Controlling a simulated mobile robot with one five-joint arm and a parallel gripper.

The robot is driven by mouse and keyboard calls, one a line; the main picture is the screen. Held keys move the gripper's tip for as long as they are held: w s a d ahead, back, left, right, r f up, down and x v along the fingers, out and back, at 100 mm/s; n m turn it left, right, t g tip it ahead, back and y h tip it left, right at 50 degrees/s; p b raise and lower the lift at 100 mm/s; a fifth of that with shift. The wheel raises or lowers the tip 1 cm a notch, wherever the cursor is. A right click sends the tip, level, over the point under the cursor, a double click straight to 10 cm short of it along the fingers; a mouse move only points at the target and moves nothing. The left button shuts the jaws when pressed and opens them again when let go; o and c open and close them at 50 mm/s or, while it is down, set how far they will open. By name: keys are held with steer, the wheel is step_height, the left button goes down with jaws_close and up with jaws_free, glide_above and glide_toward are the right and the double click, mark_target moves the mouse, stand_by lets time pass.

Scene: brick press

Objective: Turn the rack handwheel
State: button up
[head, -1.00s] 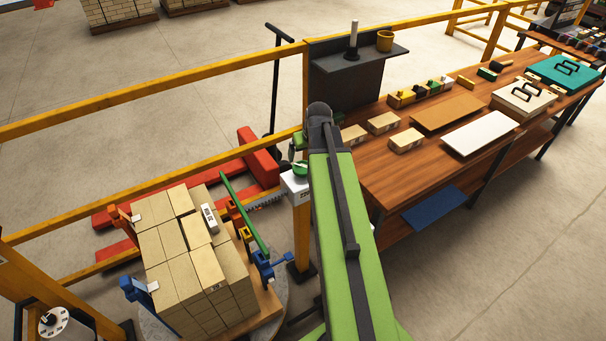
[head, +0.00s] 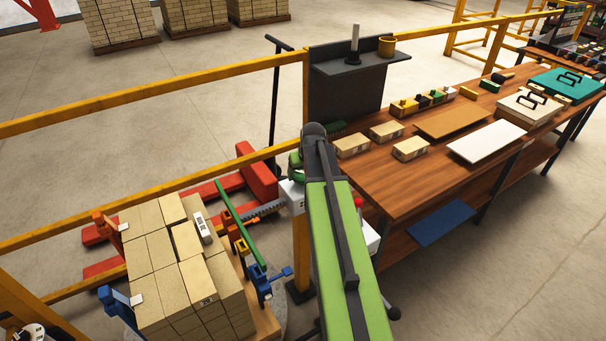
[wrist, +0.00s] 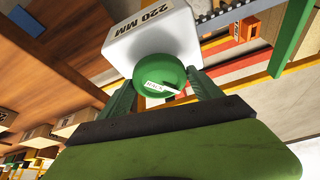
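The rack handwheel (wrist: 160,76) is a round green knob with a small white label, in the middle of the wrist view. It sits on a white box (wrist: 152,32) marked "220 MM", which shows partly in the head view (head: 291,196). My gripper (wrist: 162,82) has one green finger on each side of the handwheel, both close against its rim. No clear gap shows, and it looks shut on the wheel. In the head view my gripper (head: 297,165) hides most of the wheel. A grey toothed rack (head: 265,210) runs left from the box.
A brick stack (head: 175,255) with a green bar (head: 240,222) beside it stands at the left. A wooden workbench (head: 400,200) with bricks and boards lies to the right. A yellow rail (head: 150,95) runs behind.

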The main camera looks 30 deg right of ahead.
steer(key=c, duration=0.9)
steer(key=shift+o, duration=0.2)
steer(key=shift+m, duration=0.4)
steer(key=m+h, duration=0.1)
steer(key=m, duration=0.1)
steer(key=m+g, duration=0.1)
steer(key=m, duration=0.1)
steer(key=shift+w+a+m+h, duration=0.1)
steer(key=shift+a+m+h, duration=0.05)
steer(key=shift+m+h, duration=0.25)
steer(key=m, duration=0.2)
steer(key=m+g+h, duration=0.1)
steer(key=m, duration=0.2)
steer(key=shift+w+g, duration=0.1)
steer(key=shift+g, duration=0.2)
steer(key=shift+m, duration=0.3)
steer(key=o, duration=1.4)
steer(key=shift+c, duration=0.2)
